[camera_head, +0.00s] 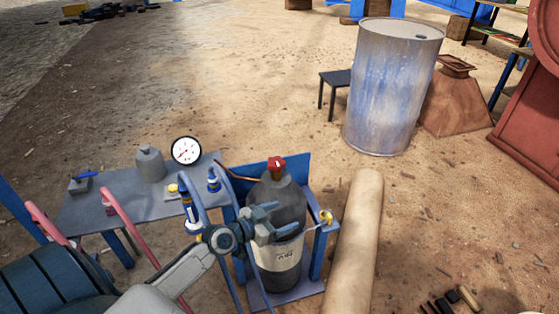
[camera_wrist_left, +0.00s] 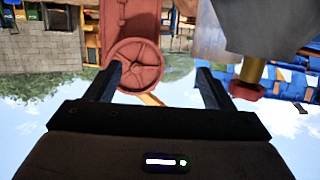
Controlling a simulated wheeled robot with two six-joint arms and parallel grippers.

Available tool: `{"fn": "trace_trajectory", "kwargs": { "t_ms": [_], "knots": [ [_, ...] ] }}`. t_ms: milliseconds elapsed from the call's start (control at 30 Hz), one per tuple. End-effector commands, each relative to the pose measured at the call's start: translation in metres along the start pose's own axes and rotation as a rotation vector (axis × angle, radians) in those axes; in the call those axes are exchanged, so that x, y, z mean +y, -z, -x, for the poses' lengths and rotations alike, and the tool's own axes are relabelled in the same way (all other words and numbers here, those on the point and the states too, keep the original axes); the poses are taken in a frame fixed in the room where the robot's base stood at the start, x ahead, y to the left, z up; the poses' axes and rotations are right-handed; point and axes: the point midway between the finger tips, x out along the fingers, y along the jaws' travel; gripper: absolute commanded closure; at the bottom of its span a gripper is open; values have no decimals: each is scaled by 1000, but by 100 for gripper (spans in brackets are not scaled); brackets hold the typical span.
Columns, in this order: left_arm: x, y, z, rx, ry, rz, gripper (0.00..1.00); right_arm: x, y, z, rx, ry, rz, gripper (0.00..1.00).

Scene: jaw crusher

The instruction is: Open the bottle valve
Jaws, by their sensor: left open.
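The gas bottle (camera_head: 284,205) is dark grey with a pale label and stands upright in a blue metal frame. Its red valve knob (camera_head: 277,163) sits on top. My left gripper (camera_head: 278,216) is open and empty, in front of the bottle's upper body and below the knob in the picture. The left wrist view is upside down; there the red knob (camera_wrist_left: 248,90) and its brass neck (camera_wrist_left: 252,69) lie to the right of the open fingers (camera_wrist_left: 160,78), outside the gap. The grey bottle (camera_wrist_left: 265,25) fills the upper right. My right gripper is not in view.
A grey bench (camera_head: 110,204) with a round gauge (camera_head: 186,151) and blue regulators (camera_head: 190,205) stands left of the bottle. A brass fitting (camera_head: 326,217) is on the frame's right. A tan cylinder (camera_head: 357,245) lies right, and a drum (camera_head: 392,90) stands behind on sandy ground.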

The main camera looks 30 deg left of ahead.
Motion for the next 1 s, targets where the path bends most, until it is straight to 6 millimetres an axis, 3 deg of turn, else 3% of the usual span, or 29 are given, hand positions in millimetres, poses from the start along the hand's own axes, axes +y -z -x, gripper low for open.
{"fn": "trace_trajectory", "kwargs": {
  "t_ms": [33, 100, 200, 300, 467, 1000],
  "knots": [
    [-31, 11, -6, 60, 58, 4, 25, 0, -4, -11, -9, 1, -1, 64],
    [-67, 23, -8, 130, 135, 15, 25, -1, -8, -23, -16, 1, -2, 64],
    [-106, 35, -7, 194, 230, 27, 25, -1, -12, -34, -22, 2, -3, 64],
    [-128, 41, -6, 226, 286, 35, 25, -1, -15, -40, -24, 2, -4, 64],
    [-139, 45, -14, 239, 311, 41, 25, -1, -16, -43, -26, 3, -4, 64],
    [-163, 64, -92, 237, 306, 43, 25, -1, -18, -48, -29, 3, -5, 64]
  ]
}}
